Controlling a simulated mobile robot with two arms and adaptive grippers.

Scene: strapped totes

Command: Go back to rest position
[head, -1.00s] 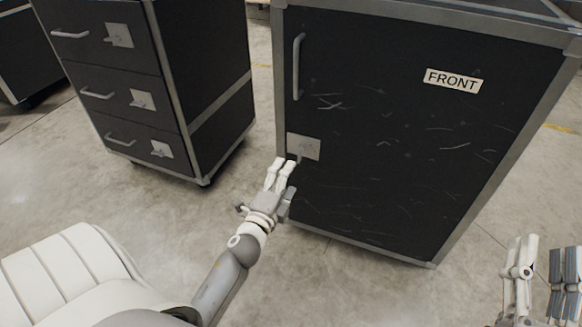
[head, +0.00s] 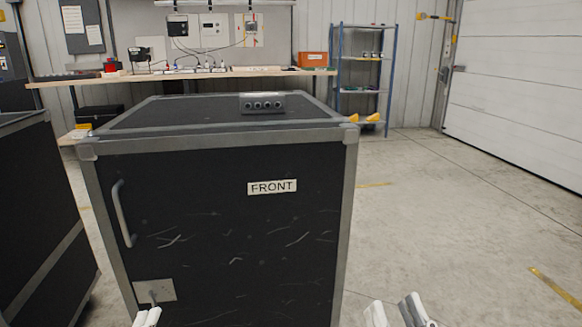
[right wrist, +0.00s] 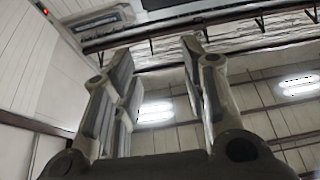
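The black case (head: 220,260) with a grey metal frame, a handle and a FRONT label (head: 272,187) stands in front of me with its door closed. The fingertips of my left gripper (head: 147,317) show at the bottom edge of the head view, just below the latch plate (head: 154,291); the rest is cut off, and I cannot tell whether they touch the case. My right gripper (head: 400,312) shows its fingertips at the bottom, right of the case. In the right wrist view the right gripper (right wrist: 158,60) points up with its fingers apart and nothing between them.
Another dark cabinet (head: 40,220) stands close on the left. A workbench (head: 200,74) with tools and a blue shelf rack (head: 362,75) are at the back. A white roller door (head: 520,90) is at the right. The floor (head: 450,230) right of the case is clear.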

